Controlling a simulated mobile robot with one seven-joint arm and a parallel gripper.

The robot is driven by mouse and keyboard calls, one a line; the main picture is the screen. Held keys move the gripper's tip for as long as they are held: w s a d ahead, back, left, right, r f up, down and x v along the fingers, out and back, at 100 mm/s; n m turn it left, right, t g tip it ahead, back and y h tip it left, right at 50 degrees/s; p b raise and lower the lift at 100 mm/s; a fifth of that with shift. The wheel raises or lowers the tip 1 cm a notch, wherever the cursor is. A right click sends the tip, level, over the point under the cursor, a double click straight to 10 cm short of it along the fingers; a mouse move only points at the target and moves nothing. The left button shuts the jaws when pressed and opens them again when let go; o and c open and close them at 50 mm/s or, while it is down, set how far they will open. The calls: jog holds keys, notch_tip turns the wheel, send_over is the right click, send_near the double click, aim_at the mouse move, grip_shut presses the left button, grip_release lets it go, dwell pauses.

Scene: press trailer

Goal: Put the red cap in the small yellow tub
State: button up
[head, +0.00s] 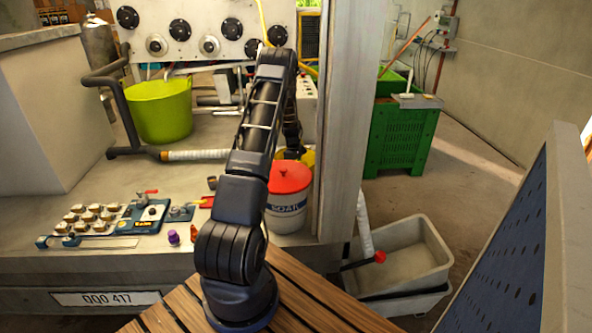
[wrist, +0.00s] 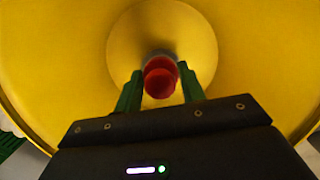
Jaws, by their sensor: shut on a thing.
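The red cap (wrist: 160,84) is between the green fingers of my gripper (wrist: 160,73) in the wrist view. My gripper is shut on it. The yellow tub (wrist: 55,55) fills most of the wrist view around and beyond the cap, and its round floor lies behind the cap. I cannot tell how far the cap is above that floor.
A white bucket (head: 287,217) with a red lid stands right of my arm, close to an upright post (head: 345,120). A lime tub (head: 160,110) stands at the back left. Small parts and a blue fixture (head: 148,214) lie on the bench at left.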

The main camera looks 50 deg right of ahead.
jog(key=shift+f, duration=0.45)
jog(key=shift+f, duration=0.1)
jog(key=o, duration=1)
jog(key=shift+o, duration=0.2)
